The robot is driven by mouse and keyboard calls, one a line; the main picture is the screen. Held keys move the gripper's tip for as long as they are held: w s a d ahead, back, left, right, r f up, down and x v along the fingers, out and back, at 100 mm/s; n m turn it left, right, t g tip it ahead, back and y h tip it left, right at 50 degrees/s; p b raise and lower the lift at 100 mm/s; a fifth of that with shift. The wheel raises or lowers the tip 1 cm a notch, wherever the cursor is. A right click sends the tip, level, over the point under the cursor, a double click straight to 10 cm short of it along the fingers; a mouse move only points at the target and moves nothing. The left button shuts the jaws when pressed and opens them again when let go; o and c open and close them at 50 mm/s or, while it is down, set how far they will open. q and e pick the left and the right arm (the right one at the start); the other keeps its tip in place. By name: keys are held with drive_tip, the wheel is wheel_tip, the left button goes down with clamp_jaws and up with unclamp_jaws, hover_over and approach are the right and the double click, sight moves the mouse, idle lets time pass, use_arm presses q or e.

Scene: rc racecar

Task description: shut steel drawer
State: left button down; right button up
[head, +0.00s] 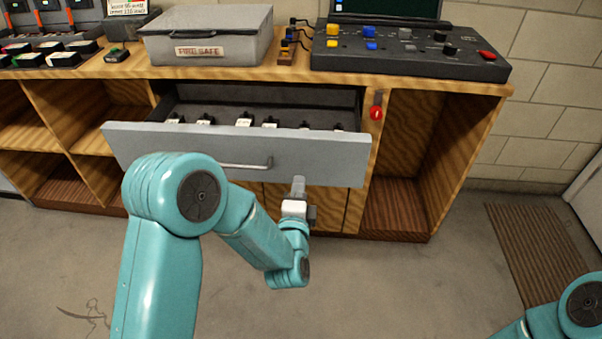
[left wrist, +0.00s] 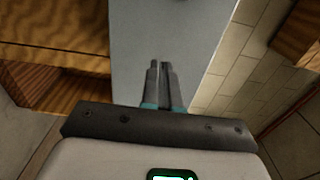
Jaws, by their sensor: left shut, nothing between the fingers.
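The steel drawer (head: 323,157) is pulled out from the wooden bench, with a grey front and a bar handle (head: 245,165). In the left wrist view, the shut fingers (left wrist: 160,66) point at the grey drawer front (left wrist: 168,25). I cannot tell whether they touch it. My right arm shows only in part at the lower right of the head view; its gripper is out of view.
A grey fire safe box (head: 208,38) and a control panel (head: 409,53) stand on the bench top. The floor (head: 385,285) in front is clear.

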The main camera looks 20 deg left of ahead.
sight(302, 164)
use_arm(q)
drive_tip(key=shift+x, duration=2.35)
use_arm(e)
drive_tip(key=shift+f, duration=0.1)
